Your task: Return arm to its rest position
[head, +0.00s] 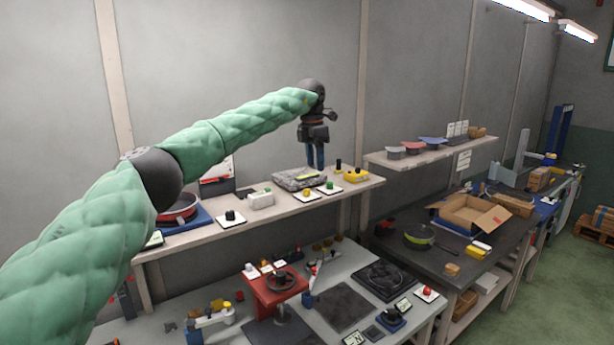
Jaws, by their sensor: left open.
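My left arm comes in from the left, covered in green quilted padding, and reaches across the upper shelf. My left gripper (316,157) points down at the arm's far end, above or just behind the shelf near a grey box-like thing. Its two blue fingers look slightly apart, and I see nothing between them. The view does not show clearly whether the fingertips touch the shelf. My right gripper is not in view.
The upper shelf (240,228) holds a red round pan in a blue holder, black knobs and yellow items. Below is a workbench (230,318) with a red stand (272,290). A dark table (440,262) with a pan and an open cardboard box (470,214) stands right.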

